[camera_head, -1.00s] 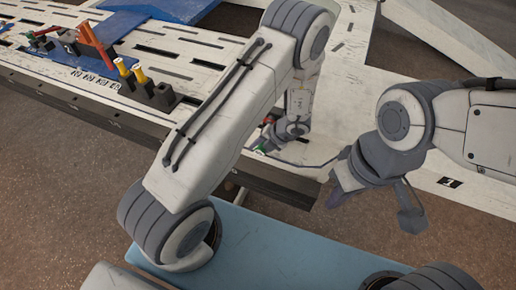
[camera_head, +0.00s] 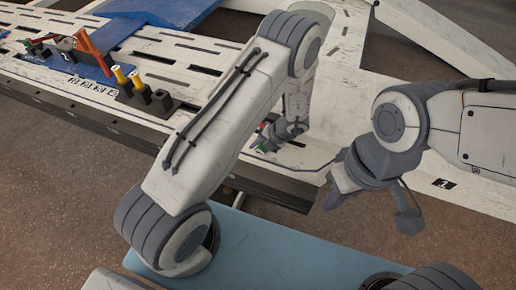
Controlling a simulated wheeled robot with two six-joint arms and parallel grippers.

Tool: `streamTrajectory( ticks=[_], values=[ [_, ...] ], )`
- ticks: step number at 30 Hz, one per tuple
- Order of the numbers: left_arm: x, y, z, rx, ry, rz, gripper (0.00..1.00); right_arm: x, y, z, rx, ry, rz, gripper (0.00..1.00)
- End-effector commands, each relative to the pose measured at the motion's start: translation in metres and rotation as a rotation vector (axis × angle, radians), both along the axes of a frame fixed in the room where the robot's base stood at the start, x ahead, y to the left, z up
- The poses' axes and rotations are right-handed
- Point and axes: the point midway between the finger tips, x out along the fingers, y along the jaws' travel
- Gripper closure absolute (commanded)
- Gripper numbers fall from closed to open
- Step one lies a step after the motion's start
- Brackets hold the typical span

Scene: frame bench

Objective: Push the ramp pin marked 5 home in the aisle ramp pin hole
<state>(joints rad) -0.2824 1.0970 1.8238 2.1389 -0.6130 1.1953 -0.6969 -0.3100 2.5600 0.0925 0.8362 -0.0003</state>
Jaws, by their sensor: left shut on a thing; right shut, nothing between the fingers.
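The aisle ramp pin hole cannot be made out; my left arm covers part of the deck there. My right gripper (camera_head: 330,198) is shut and empty, to the right of the left one, in front of the deck edge.
A black block (camera_head: 152,100) with two yellow-topped pins (camera_head: 127,77) stands on the slotted bench at left. A red-orange tool (camera_head: 93,52) rests on a blue plate (camera_head: 85,65) behind it. A white ramp with a dark label (camera_head: 443,184) lies at right.

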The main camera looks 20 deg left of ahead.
Motion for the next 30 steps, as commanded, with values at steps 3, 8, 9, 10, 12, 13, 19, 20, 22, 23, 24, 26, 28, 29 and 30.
streamTrajectory(
  ticks=[3,8,9,10,12,13,19,20,22,23,24,26,28,29,30],
  values=[
    [0.003,0.000,0.001,0.001,0.001,0.001,1.00,0.000,0.000,0.002,0.000,0.000,0.000,1.00],
    [0.004,0.000,0.000,0.000,0.000,0.001,0.29,0.000,0.000,0.002,0.000,0.000,0.000,1.00],
    [0.004,0.000,0.000,0.000,-0.001,0.000,0.29,0.000,0.000,0.002,0.000,0.000,0.000,1.00],
    [0.004,0.000,0.001,0.000,-0.001,0.000,0.29,0.000,0.000,0.002,0.000,0.000,0.000,1.00],
    [0.005,0.000,0.001,0.000,-0.002,0.000,0.29,0.000,0.000,0.002,0.000,0.000,0.000,1.00],
    [0.005,0.000,0.001,0.000,-0.002,0.000,0.29,0.000,0.000,0.002,0.000,0.000,0.000,1.00],
    [0.005,-0.003,0.006,-0.001,-0.004,-0.001,0.29,0.000,0.000,0.004,0.000,0.000,0.000,1.00],
    [0.006,-0.004,0.009,-0.001,-0.004,-0.003,0.29,0.000,0.000,0.006,0.000,0.000,0.000,1.00],
    [0.006,-0.010,0.019,-0.001,-0.006,-0.004,0.29,0.000,0.000,0.009,0.000,0.000,0.000,1.00],
    [0.006,-0.012,0.023,-0.001,-0.006,-0.004,0.29,0.000,0.000,0.011,0.000,0.000,0.000,1.00],
    [0.005,-0.016,0.030,-0.002,-0.005,-0.004,0.29,0.000,0.000,0.014,0.000,0.000,0.000,1.00],
    [0.005,-0.023,0.042,-0.001,-0.006,-0.004,0.29,0.000,0.000,0.018,0.000,0.000,0.000,1.00],
    [0.004,-0.030,0.054,-0.001,-0.004,-0.003,0.29,0.000,0.000,0.022,0.000,0.000,0.000,1.00],
    [0.004,-0.033,0.059,-0.001,-0.004,-0.003,0.29,0.000,0.000,0.024,0.000,0.000,0.000,1.00],
    [0.003,-0.036,0.065,-0.001,-0.003,-0.003,0.29,0.000,0.000,0.026,0.000,0.000,0.000,1.00]
  ],
)
